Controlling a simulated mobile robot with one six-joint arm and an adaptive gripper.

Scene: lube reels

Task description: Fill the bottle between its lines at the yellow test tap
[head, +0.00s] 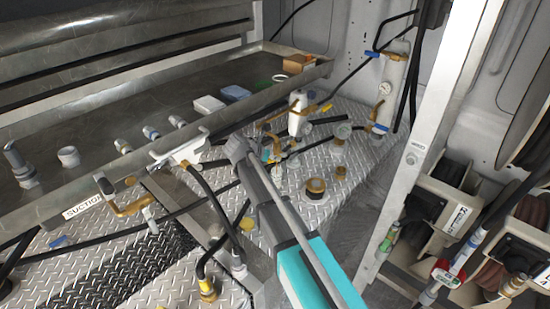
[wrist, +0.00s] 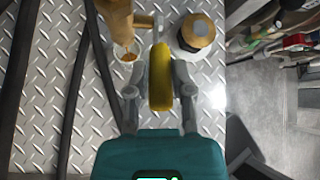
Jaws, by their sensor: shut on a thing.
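My gripper (wrist: 160,88) is shut on a yellow handle (wrist: 160,65), which looks like the lever of the test tap, in the wrist view. The brass tap body (wrist: 117,18) is just left of and beyond the handle. A pale ring with an amber middle (wrist: 127,55) shows just below the brass body; I cannot tell if it is the bottle's mouth or part of the tap. I cannot make out the bottle's lines or level. In the head view my gripper (head: 268,152) is mostly hidden by my arm, near brass fittings on the tread-plate deck.
A brass-topped round fitting (wrist: 195,35) stands close right of the yellow handle. Black hoses (wrist: 70,95) run along the left. In the head view, a metal tray (head: 110,175) lies left and hose reels (head: 440,205) stand right. Open floor (head: 345,215) shows between them.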

